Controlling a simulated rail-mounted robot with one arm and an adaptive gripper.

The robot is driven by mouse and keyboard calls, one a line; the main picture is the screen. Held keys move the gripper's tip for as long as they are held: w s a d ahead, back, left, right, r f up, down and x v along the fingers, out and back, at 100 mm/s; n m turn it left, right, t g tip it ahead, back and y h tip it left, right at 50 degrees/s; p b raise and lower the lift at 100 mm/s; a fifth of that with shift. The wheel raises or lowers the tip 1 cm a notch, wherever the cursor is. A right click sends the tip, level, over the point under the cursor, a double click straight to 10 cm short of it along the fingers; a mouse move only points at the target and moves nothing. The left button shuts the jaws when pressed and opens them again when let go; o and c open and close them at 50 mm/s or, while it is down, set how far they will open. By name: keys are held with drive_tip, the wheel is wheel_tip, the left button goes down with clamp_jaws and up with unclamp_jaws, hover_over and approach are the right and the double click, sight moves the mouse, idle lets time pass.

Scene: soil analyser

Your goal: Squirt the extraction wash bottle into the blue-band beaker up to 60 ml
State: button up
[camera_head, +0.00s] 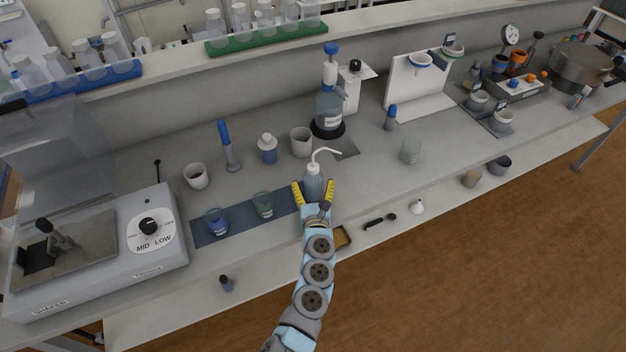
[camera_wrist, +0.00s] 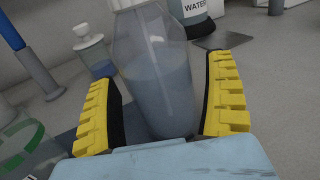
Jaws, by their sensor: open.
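A translucent wash bottle (camera_head: 313,182) with a bent white spout stands upright at the right end of the dark blue mat. My gripper (camera_head: 314,194) is around it with its yellow fingers open. In the wrist view the bottle (camera_wrist: 157,80) sits between the two fingers (camera_wrist: 160,105), with a narrow gap on the right; contact on the left is hard to tell. Its label is not visible. The blue-band beaker (camera_head: 215,222) stands on the left part of the mat, apart from the gripper. Its fill level is too small to read.
A green-band beaker (camera_head: 263,205) stands on the mat (camera_head: 237,221) between the bottle and blue-band beaker. The mixer (camera_head: 130,240) stands left.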

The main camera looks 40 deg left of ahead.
sight(314, 187)
drive_tip(key=c, duration=0.8)
drive_tip(key=shift+r, duration=0.1)
drive_tip(key=shift+r+p, duration=1.45)
drive_tip(key=shift+p, duration=0.1)
drive_tip(key=shift+d, duration=0.1)
